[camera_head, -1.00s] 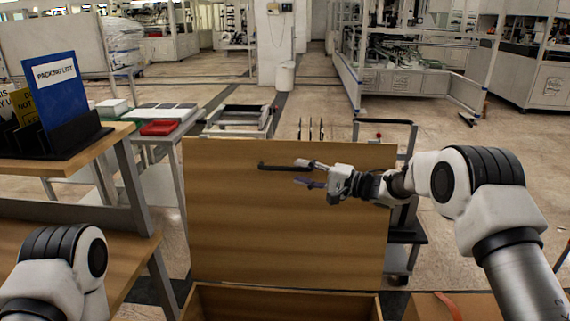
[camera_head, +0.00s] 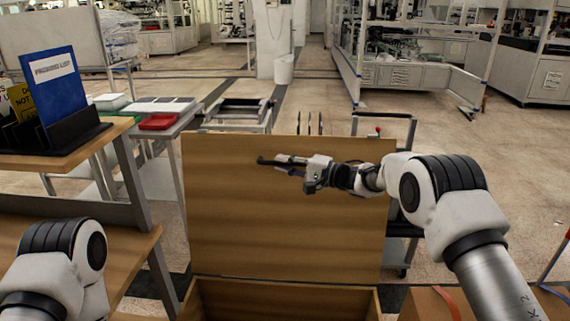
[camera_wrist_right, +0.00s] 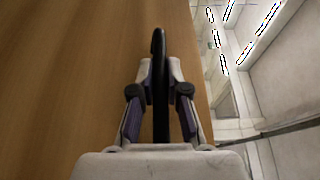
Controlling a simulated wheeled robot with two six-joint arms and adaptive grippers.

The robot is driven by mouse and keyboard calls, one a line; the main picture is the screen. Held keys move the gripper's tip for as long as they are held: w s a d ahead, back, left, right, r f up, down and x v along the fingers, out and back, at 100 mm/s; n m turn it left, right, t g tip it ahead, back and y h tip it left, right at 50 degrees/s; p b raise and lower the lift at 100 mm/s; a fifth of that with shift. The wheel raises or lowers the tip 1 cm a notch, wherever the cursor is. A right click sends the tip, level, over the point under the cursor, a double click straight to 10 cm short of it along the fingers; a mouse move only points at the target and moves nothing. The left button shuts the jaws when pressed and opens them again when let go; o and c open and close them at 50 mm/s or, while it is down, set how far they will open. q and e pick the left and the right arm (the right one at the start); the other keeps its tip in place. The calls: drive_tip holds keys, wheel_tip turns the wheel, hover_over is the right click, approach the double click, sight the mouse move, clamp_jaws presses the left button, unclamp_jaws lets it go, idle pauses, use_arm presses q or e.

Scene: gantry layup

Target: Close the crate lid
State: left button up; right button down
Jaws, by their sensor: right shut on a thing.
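The crate lid (camera_head: 285,225) is a brown wooden panel standing upright at the back of the open crate (camera_head: 285,300). The crate shows only in part at the bottom of the head view. A black handle (camera_head: 264,161) is near the lid's upper edge. My right gripper (camera_head: 281,160) is shut on the handle, in front of the lid's face. In the right wrist view, the two fingers (camera_wrist_right: 159,75) close on either side of the black handle (camera_wrist_right: 158,48), with the lid's brown face (camera_wrist_right: 70,70) at the left. My left gripper is out of view.
A wooden shelf table (camera_head: 70,165) with a blue binder (camera_head: 57,88) stands at the left. A table with a red tray (camera_head: 160,121) and a cart (camera_head: 400,250) stand behind the lid. A brown box (camera_head: 430,304) with an orange strap is right of the crate.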

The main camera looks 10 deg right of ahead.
use_arm(q)
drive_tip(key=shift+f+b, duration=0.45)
drive_tip(key=shift+b, duration=0.1)
use_arm(e)
drive_tip(key=s+a+f+n+y, duration=0.1)
drive_tip(key=s+a+f+n, duration=0.1)
drive_tip(key=s, duration=1)
drive_tip(key=s+a+f+n+y, duration=0.1)
drive_tip(key=s+a+f+n, duration=0.1)
drive_tip(key=s, duration=0.9)
drive_tip(key=shift+s+a+f+n+t, duration=0.2)
drive_tip(key=shift+s+a+n+t, duration=0.15)
drive_tip(key=shift+n, duration=0.45)
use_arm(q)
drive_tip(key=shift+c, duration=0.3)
